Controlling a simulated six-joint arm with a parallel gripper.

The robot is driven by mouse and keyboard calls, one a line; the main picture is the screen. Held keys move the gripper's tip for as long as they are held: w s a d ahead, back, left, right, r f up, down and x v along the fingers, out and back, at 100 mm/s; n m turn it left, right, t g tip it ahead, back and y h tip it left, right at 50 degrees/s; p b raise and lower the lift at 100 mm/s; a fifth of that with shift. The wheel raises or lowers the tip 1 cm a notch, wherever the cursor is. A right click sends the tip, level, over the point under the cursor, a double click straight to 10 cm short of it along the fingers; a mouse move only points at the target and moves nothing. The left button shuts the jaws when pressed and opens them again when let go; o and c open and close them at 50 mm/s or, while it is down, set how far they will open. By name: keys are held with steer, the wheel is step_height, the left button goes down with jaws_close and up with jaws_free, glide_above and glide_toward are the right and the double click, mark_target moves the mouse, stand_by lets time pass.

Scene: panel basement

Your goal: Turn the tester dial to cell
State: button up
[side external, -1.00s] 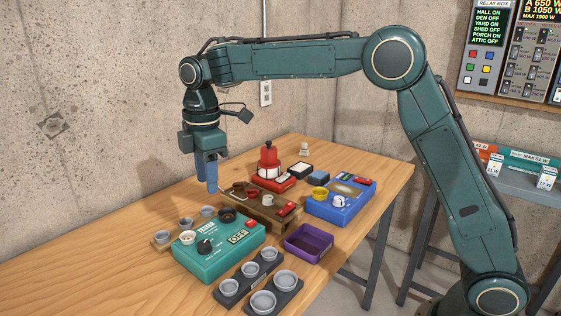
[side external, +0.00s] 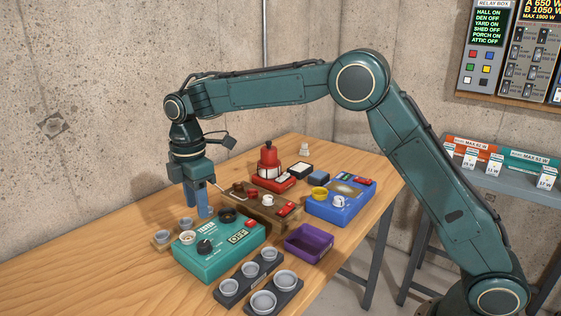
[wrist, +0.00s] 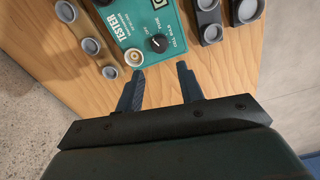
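The teal tester box (side external: 220,256) stands on the wooden table, with its lettering also showing in the wrist view (wrist: 130,30). Its black dial (side external: 205,246) is on the top face and shows in the wrist view (wrist: 159,43). The small window on the box (side external: 239,236) reads OFF. The dial's pointer is too small to read surely. My gripper (side external: 198,211) is above the table just behind the tester, pointing down. In the wrist view my gripper (wrist: 160,69) has its two blue fingers apart with nothing between them, and the dial lies beyond the tips, untouched.
Grey cups stand in a wooden rack (side external: 161,243) beside the tester and in a dark tray (side external: 251,290) in front. A brown stand (side external: 262,217), purple bin (side external: 309,243) and blue box (side external: 340,207) are to the right. The table at left is clear.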

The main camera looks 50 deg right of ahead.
mark_target(203, 243)
step_height(203, 243, down, 10)
steer(key=shift+f, duration=0.25)
stand_by(0.3)
steer(key=shift+c, duration=0.5)
steer(key=c, duration=0.6)
